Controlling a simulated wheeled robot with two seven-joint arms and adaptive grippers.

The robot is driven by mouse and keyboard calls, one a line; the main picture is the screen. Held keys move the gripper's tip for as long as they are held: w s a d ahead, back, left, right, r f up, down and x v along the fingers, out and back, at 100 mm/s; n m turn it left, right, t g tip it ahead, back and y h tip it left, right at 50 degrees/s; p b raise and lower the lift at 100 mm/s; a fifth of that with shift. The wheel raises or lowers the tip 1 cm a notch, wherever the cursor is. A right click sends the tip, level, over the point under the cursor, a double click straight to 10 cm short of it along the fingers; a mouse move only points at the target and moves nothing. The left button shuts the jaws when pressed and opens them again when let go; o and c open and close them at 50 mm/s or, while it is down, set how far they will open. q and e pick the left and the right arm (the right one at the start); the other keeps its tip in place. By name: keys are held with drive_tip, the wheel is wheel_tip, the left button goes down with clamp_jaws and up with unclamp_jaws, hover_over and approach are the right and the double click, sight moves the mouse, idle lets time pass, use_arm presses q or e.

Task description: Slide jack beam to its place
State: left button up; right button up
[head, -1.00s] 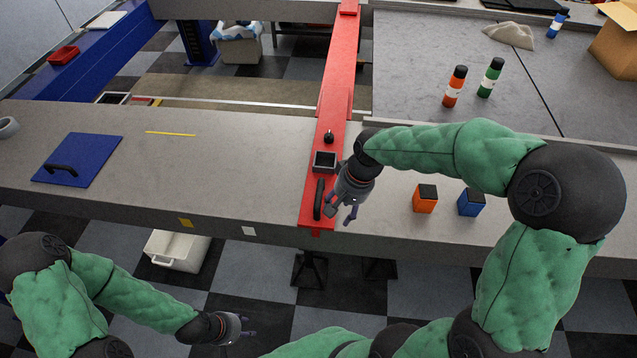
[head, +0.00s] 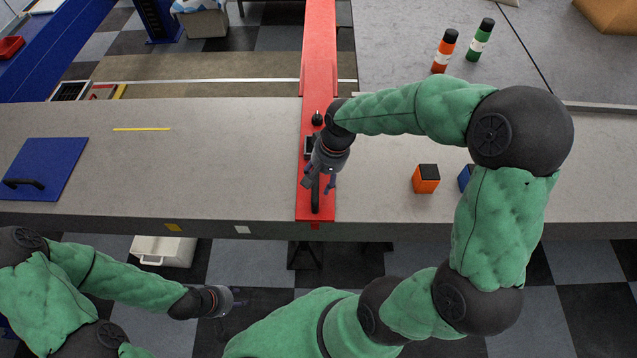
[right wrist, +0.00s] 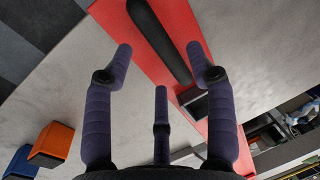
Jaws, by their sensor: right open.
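The red jack beam (head: 318,70) lies across the grey bench and reaches away over the gap behind it. Its near end carries a black bar handle (head: 316,194), a dark square box and a black knob (head: 317,118). My right gripper (head: 318,187) is over the near end, with its fingers spread around the handle. In the right wrist view the black handle (right wrist: 160,42) lies between the open fingers (right wrist: 160,65); whether they touch it I cannot tell. My left gripper (head: 228,301) hangs over the floor before the bench, its fingers too dark to read.
Orange (head: 426,179) and blue (head: 465,177) blocks stand on the bench right of the beam. Orange (head: 444,52) and green (head: 480,40) bottles stand further back. A blue plate with a handle (head: 45,168) lies at the left. The bench left of the beam is mostly clear.

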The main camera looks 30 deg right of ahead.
sight(318, 186)
drive_tip(key=shift+w+a+f, duration=0.1)
drive_tip(key=shift+a+f, duration=0.05)
drive_tip(key=shift+f, duration=0.65)
drive_tip(key=shift+w+a+f, duration=0.1)
drive_tip(key=shift+f, duration=0.65)
clamp_jaws()
